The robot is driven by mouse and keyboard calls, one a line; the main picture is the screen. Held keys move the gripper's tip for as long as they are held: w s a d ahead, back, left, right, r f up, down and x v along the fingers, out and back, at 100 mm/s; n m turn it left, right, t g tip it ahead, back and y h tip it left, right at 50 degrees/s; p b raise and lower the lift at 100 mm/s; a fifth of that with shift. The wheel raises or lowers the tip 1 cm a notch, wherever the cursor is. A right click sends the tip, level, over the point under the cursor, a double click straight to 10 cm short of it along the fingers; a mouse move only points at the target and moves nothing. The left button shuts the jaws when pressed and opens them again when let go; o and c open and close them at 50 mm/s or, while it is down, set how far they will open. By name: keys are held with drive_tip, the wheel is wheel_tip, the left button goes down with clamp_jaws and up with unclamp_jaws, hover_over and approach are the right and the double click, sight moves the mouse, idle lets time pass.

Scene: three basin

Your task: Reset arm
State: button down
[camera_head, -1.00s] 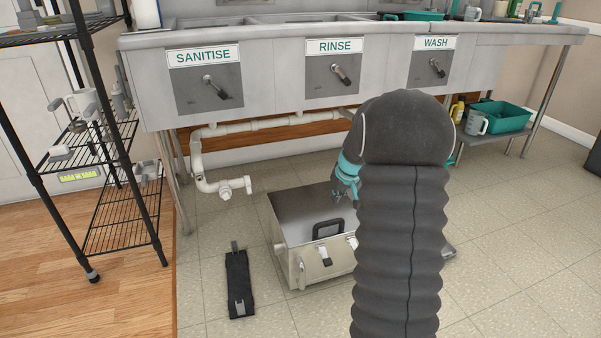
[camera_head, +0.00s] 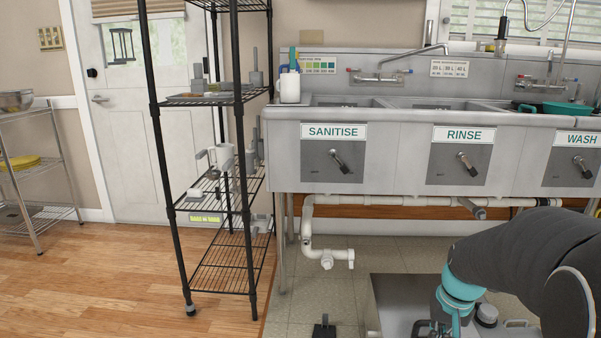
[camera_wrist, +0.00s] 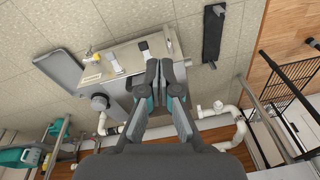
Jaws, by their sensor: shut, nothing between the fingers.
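My arm comes into the head view from the lower right and bends down toward the floor. My gripper (camera_head: 437,328) is at the bottom edge of that view, in front of the steel box (camera_head: 392,290), and partly cut off. In the wrist view my gripper (camera_wrist: 160,70) has its two fingertips together, with nothing seen between them. The steel box (camera_wrist: 122,78) lies beyond the fingers there; whether they touch it I cannot tell.
A three-basin sink (camera_head: 395,123) stands along the wall, with white drain pipes (camera_head: 309,225) below. A black wire rack (camera_head: 230,275) is left of it. A black strip (camera_wrist: 214,35) and a grey panel (camera_wrist: 60,66) lie on the floor.

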drive_tip(key=s+a+r+n+t+p, duration=0.3)
drive_tip(key=s+a+r+p, duration=0.1)
drive_tip(key=s+a+r, duration=0.9)
drive_tip(key=s+r, duration=0.2)
drive_tip(key=s, duration=0.1)
drive_tip(key=shift+s+t, duration=0.25)
drive_tip(key=shift+t, duration=0.15)
drive_tip(key=shift+d, duration=0.1)
